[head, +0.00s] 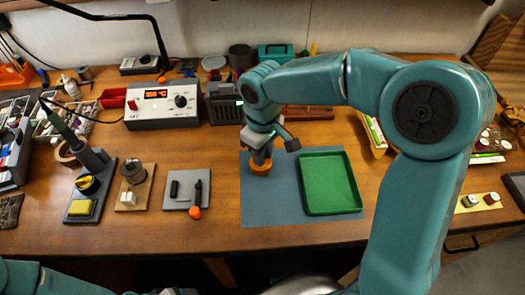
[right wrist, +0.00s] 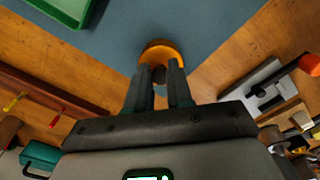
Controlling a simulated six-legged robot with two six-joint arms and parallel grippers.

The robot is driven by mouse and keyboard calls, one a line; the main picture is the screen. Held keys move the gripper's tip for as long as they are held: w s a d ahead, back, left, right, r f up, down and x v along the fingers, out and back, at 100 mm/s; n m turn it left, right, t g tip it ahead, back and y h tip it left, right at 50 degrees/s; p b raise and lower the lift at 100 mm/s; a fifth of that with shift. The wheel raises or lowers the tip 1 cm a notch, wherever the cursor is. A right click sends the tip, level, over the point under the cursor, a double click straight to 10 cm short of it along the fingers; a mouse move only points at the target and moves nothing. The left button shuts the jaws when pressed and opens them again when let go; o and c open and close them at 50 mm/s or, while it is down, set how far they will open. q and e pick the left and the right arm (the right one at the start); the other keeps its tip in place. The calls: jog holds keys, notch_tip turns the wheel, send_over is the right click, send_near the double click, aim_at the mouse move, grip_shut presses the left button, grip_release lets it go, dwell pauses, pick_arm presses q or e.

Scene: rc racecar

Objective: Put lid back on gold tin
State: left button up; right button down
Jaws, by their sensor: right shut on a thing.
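A round gold-orange tin (head: 260,168) stands on the blue-grey mat (head: 270,205), left of the green tray. My right gripper (head: 261,154) points down directly over it. In the right wrist view, my right gripper (right wrist: 159,72) is shut on a small dark knob (right wrist: 159,75) between its fingertips. The orange round shape (right wrist: 161,51) shows just beyond the fingertips. The knob appears to belong to the lid, but the fingers hide most of it. I cannot tell whether lid and tin are touching or apart. My left gripper is not in view.
A green tray (head: 330,182) lies on the mat's right part. Left of the mat are a grey board (head: 186,203) with black parts and an orange knob, and a soldering station (head: 161,105). The mat's front left is clear.

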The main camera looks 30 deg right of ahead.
dwell(0.3)
jog(key=shift+c, duration=2.3)
grip_release()
jog(key=shift+r+p, duration=2.9)
jog(key=shift+r, duration=0.6)
grip_shut()
jog(key=shift+f, duration=0.2)
